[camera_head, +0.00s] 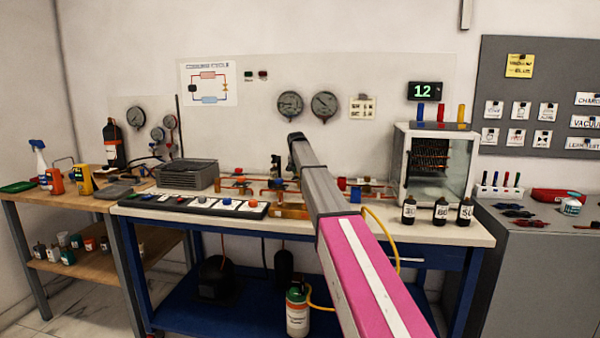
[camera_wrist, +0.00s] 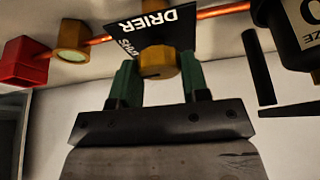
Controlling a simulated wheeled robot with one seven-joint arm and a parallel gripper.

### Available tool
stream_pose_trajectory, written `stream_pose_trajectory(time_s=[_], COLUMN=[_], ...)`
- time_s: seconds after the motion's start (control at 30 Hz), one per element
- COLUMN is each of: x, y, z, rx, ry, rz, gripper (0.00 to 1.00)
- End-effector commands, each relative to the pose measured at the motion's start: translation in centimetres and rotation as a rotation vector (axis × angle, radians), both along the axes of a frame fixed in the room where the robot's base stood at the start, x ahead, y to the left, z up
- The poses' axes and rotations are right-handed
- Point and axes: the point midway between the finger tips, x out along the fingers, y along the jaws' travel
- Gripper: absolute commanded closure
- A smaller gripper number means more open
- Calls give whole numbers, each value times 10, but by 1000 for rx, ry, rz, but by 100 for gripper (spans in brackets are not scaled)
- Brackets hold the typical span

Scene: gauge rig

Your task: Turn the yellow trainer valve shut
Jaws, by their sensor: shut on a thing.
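In the wrist view a yellow-brown round valve piece (camera_wrist: 158,60) sits on the copper pipe line, beside a black plate lettered DRIER (camera_wrist: 150,27). My gripper (camera_wrist: 160,75) has its two green fingers on either side of this piece and is shut on it. The lower part of the piece shows between the fingertips; the plate and fingers cover some of the rest. How far the valve is turned cannot be told. In the head view my arm reaches over the bench and hides the gripper and the valve.
A red block (camera_wrist: 25,60) and a brass fitting (camera_wrist: 72,40) sit on the pipe to the left in the wrist view. A dark labelled body (camera_wrist: 290,30) is close on the right. In the head view the bench (camera_head: 478,236) holds several dark bottles and a glass-fronted box (camera_head: 402,165).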

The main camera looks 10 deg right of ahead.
Motion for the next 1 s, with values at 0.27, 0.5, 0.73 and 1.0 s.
stream_pose_trajectory(time_s=[0.27,0.5,0.73,1.0], x=[-1,-1,-1,0], y=[0,0,0,0], z=[0,0,0,0], rx=[-1,0,0,1], ry=[2,3,2,2], rz=[-85,-101,-101,-100], gripper=[82,82,82,32])
